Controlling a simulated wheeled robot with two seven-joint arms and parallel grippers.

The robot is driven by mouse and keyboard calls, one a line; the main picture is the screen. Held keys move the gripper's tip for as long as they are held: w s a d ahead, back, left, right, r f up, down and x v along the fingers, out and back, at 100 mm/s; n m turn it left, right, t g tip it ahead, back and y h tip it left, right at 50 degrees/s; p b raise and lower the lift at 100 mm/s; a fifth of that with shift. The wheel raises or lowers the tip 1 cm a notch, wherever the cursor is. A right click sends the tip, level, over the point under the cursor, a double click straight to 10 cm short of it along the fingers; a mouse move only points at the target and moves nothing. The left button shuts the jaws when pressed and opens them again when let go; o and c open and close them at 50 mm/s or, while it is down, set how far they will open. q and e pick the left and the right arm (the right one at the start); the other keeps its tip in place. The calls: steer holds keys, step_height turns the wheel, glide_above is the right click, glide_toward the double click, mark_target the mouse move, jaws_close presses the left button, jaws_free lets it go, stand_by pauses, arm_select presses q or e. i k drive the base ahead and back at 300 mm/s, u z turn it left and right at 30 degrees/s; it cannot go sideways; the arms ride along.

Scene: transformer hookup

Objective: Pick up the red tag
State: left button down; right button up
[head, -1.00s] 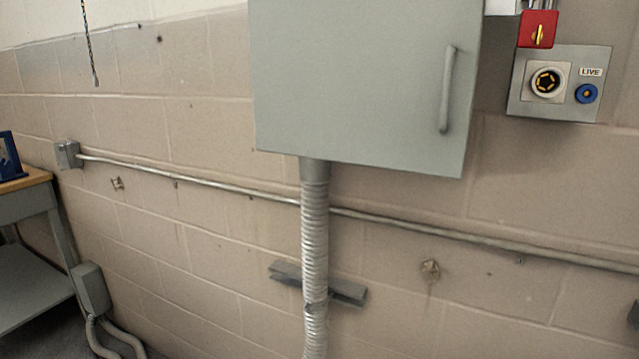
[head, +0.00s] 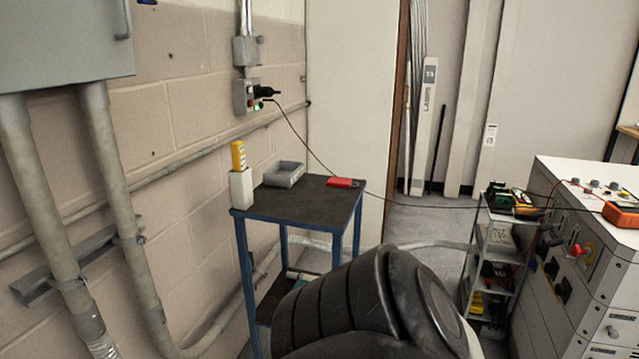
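The red tag (head: 342,182) lies flat on the dark top of a small blue-legged table (head: 310,202), near its back right edge. A small darker part shows at its right end. A black ribbed part of my own arm rises from the bottom middle of the head view, in front of the table's lower right side. Neither of my grippers shows, so their state is hidden.
On the table stand a grey tray (head: 284,175) and a white holder (head: 241,190) with a yellow device (head: 238,155). A black cable (head: 305,145) runs from a wall socket (head: 245,97) past the table to the right. A shelf cart (head: 492,250) and a white cabinet (head: 590,215) stand right.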

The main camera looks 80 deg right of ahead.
mark_target(333, 182)
steer(key=z, duration=2.75)
